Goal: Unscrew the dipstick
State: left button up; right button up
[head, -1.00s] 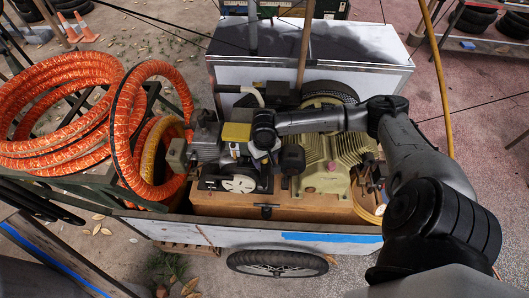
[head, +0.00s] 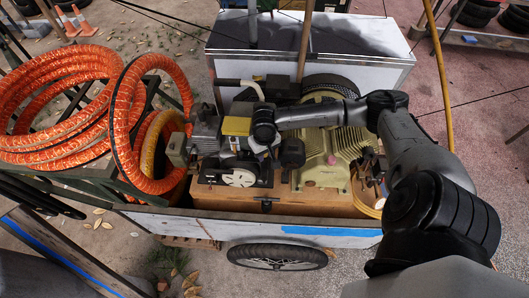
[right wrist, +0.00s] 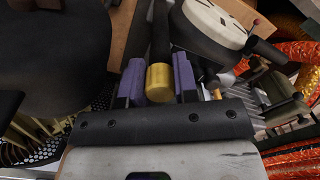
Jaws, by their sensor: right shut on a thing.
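In the right wrist view, a short yellow cylinder (right wrist: 160,84), which looks like the dipstick's cap, sits between the two purple pads of my right gripper (right wrist: 160,78). The pads press on its sides. A black rod-like part lies in line beyond it; I cannot tell whether the two are joined. In the head view, my right wrist is over the engine (head: 237,152) on the cart, and the dipstick and fingertips are hidden behind my arm and the machinery. My left gripper does not show.
The pale green compressor block (head: 327,160) stands right of the engine on a wooden base (head: 232,200). Orange hose coils (head: 75,105) are at the left. A white box (head: 340,60) stands behind. Close parts crowd the gripper on both sides.

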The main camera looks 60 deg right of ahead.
jog(key=shift+r+n+p, duration=0.15)
jog(key=shift+n+p, duration=0.25)
jog(key=shift+p, duration=0.4)
jog(key=shift+n+p, duration=0.8)
jog(key=shift+n, duration=0.1)
jog(key=shift+n+p, duration=0.7)
jog(key=shift+p, duration=0.1)
jog(key=shift+n+p, duration=0.45)
jog(key=shift+n, duration=0.15)
